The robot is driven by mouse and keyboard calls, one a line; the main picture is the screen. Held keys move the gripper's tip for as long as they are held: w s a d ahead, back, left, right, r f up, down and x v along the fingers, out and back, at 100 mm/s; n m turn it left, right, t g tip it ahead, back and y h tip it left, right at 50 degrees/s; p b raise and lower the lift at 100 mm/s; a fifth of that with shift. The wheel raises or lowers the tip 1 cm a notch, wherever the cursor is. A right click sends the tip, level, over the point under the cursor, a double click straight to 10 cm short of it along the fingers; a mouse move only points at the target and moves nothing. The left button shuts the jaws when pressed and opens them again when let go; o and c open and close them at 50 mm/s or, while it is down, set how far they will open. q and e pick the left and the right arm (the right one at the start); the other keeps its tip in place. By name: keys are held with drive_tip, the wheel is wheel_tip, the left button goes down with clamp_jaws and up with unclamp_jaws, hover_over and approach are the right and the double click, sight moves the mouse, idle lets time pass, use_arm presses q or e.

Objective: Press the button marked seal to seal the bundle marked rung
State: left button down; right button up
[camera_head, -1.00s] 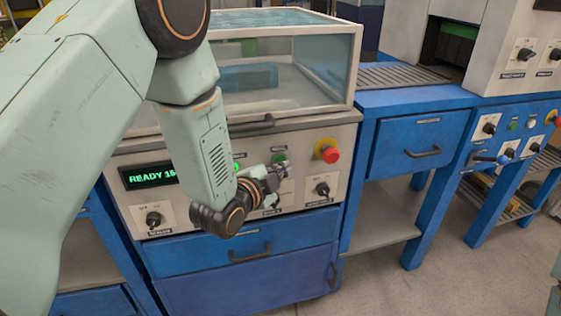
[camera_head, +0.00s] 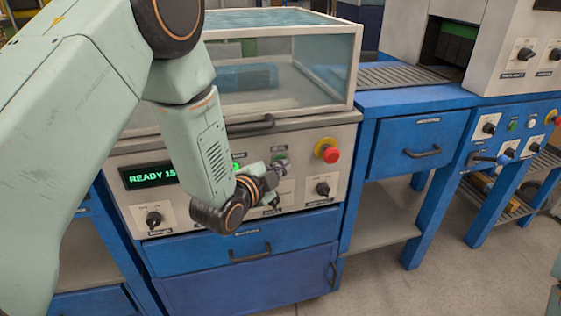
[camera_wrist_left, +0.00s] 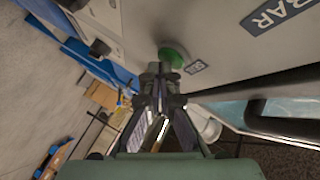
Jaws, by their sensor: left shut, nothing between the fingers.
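My left gripper (camera_head: 279,168) is shut and empty at the front panel (camera_head: 195,157) of a clear-lidded machine. In the left wrist view, its fingertips (camera_wrist_left: 160,72) are beside a round green button (camera_wrist_left: 173,57), very close to it; I cannot tell whether they touch. A small label (camera_wrist_left: 195,67) next to the button is too blurred to read surely. In the head view the gripper largely hides this button. A blue block-like thing (camera_head: 248,76) lies under the clear lid; no mark on it is readable. The display (camera_head: 150,175) reads READY, with digits partly hidden.
A red stop button (camera_head: 329,153) and black knobs (camera_head: 322,188) share the panel. A lid handle (camera_head: 252,124) projects just above. A blue drawer unit (camera_head: 418,140) and another machine (camera_head: 515,55) stand to the right. Floor is clear in front.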

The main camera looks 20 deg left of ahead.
idle(0.6)
use_arm(q)
drive_tip(key=shift+s+d, duration=0.4)
drive_tip(key=shift+s, duration=0.2)
drive_tip(key=s+d, duration=0.1)
drive_tip(key=s+d+p, duration=0.1)
drive_tip(key=s, duration=0.2)
drive_tip(key=shift+s+d, duration=0.1)
drive_tip(key=shift+d, duration=0.3)
idle(0.5)
